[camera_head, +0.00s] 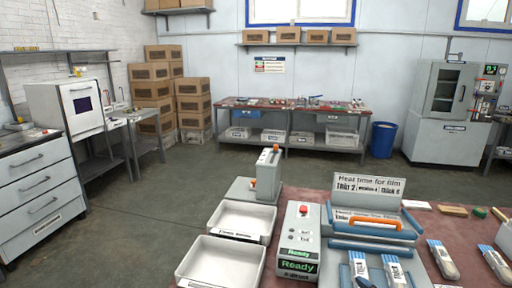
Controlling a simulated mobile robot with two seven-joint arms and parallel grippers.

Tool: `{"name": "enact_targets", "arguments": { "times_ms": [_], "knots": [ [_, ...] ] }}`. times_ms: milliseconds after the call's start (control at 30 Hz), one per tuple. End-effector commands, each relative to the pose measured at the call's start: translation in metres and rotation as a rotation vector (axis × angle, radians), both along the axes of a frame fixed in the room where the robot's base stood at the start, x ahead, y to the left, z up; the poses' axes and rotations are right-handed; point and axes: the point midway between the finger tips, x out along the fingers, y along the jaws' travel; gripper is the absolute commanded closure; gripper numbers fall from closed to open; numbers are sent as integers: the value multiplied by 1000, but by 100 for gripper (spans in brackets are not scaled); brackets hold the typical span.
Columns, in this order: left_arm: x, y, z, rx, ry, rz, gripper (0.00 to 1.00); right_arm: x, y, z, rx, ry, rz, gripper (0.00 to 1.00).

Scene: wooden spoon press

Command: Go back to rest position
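Neither of my grippers shows in the head view. The press (372,232) stands on the red-topped table, with an orange handle (366,220) and blue bars. A sign about heat time for film (368,190) stands upright behind it. A grey control box (300,240) with a red button and a green "Ready" display is left of the press. Two labelled packs (358,265) (394,270) are at the press's front, partly cut off by the frame edge. More labelled packs with wooden-coloured ends (443,260) (495,263) lie to the right.
Two white trays (243,203) (187,270) sit left of the control box, the rear one below a grey upright device (267,175). Small blocks (453,211) lie at the table's right. Open floor (160,215) lies left of the table. A drawer cabinet (35,190) stands far left.

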Motion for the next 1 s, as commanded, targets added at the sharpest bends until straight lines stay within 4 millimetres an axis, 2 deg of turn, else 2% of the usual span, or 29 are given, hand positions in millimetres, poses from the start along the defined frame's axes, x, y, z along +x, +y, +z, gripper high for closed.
{"name": "enact_targets", "arguments": {
  "times_ms": [33, 167, 300, 500, 600, 733, 1000],
  "knots": [
    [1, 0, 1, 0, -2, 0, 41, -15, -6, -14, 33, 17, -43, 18],
    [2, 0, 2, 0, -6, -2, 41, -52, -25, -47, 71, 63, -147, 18],
    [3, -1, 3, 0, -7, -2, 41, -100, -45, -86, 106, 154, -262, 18],
    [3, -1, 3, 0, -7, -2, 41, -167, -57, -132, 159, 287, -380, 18],
    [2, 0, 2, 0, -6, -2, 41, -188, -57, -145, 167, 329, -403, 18],
    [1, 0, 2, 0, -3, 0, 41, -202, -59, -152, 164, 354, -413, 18],
    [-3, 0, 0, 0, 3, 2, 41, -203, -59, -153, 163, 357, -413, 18]
  ]
}}
